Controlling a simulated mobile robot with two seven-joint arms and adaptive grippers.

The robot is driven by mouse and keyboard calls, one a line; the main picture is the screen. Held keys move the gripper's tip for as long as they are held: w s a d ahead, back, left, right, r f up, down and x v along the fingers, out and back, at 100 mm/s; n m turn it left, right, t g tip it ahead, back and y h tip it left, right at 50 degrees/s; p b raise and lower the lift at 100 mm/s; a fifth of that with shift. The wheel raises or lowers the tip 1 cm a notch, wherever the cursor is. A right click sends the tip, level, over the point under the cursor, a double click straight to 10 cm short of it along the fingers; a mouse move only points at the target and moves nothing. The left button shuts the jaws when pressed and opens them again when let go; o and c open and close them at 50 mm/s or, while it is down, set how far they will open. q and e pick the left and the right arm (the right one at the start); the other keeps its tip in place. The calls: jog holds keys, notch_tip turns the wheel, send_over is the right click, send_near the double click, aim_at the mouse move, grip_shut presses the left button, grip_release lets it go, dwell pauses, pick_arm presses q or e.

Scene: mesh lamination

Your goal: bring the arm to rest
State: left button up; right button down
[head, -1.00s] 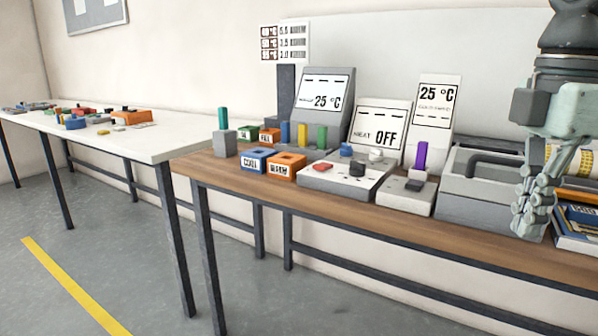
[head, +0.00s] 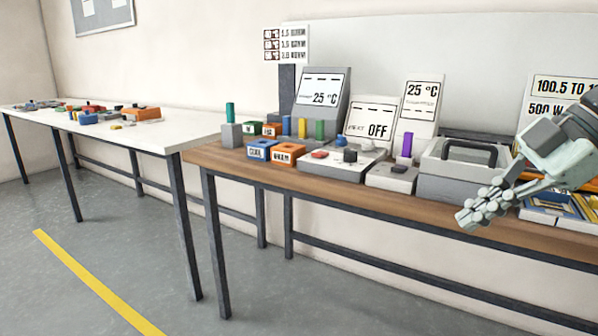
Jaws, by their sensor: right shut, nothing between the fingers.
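My right gripper (head: 474,212) is at the right of the head view, in front of the front edge of the brown wooden bench (head: 330,187). Its fingers are together with nothing between them, pointing left and slightly down. My right arm comes in from the right edge. The gripper overlaps part of the bench edge and the boxes at the right in the picture. My left gripper is outside the view.
The bench holds a grey case with a black handle (head: 470,150), a control box (head: 335,163), displays reading 25 °C (head: 322,87) and OFF (head: 372,122), and COOL (head: 262,149) and WARM (head: 285,155) blocks. A white table (head: 160,132) stands left. The grey floor (head: 120,240) is clear.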

jog(key=w+d+f+m+t+y, duration=0.1)
jog(key=w+d+f+m+t, duration=0.6)
jog(key=w+d+t, duration=0.4)
jog(key=s+d+f+m+t+h, duration=0.15)
jog(key=d+f+m+h, duration=0.25)
jog(key=f, duration=0.4)
jog(key=s+d+f+m+h, duration=0.3)
jog(key=d+f+m+h, duration=0.15)
jog(key=f, duration=0.45)
jog(key=s+a+f+m+g+h, duration=0.1)
jog(key=s+f+g+h, duration=0.15)
jog(key=s+f, duration=0.4)
jog(key=s+a+f+m+g+h, duration=0.1)
jog(key=s+f+g, duration=0.2)
jog(key=f, duration=0.7)
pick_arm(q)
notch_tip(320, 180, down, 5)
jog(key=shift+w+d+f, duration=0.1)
pick_arm(e)
jog(key=s+a+f+g+y, duration=0.2)
jog(key=s+a+f+g, duration=0.4)
jog(key=s+a+f, duration=0.6)
jog(key=s+a, duration=0.2)
jog(key=a, duration=0.1)
jog(key=shift+s+a+f+g+y, duration=0.2)
jog(key=shift+s+f+g+y, duration=0.2)
